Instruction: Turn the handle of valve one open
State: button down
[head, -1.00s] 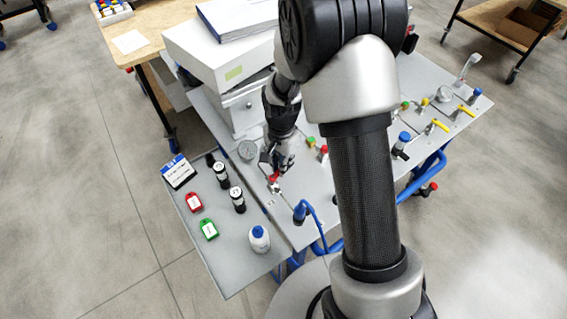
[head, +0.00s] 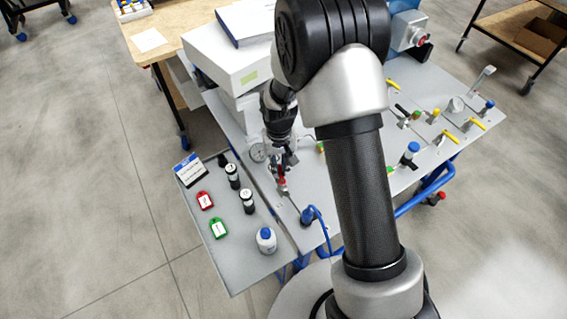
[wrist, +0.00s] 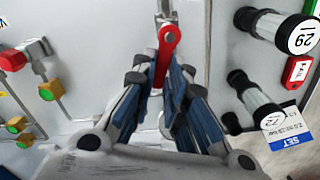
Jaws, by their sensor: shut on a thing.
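The red valve handle (wrist: 167,55) stands in the wrist view between the two blue-padded fingers, its rounded end pointing up the picture. My gripper (wrist: 163,76) is shut on this handle. In the head view my gripper (head: 281,170) reaches down to the panel, and a small part of the red handle (head: 282,185) shows below its fingers. The silver valve body is partly hidden by the fingers. I cannot read a valve number.
A round gauge (head: 258,152) is close to the left of my gripper. A blue hose (head: 322,222) lies in front.

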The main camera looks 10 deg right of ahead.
jog(key=shift+a+n, duration=0.4)
jog(key=shift+n, duration=0.65)
jog(key=shift+a+n, duration=0.35)
jog(key=shift+n, duration=0.7)
jog(key=shift+s, duration=0.1)
jog(key=c, duration=1.6)
grip_release()
notch_tip(320, 180, up, 12)
jog(key=shift+r, duration=0.1)
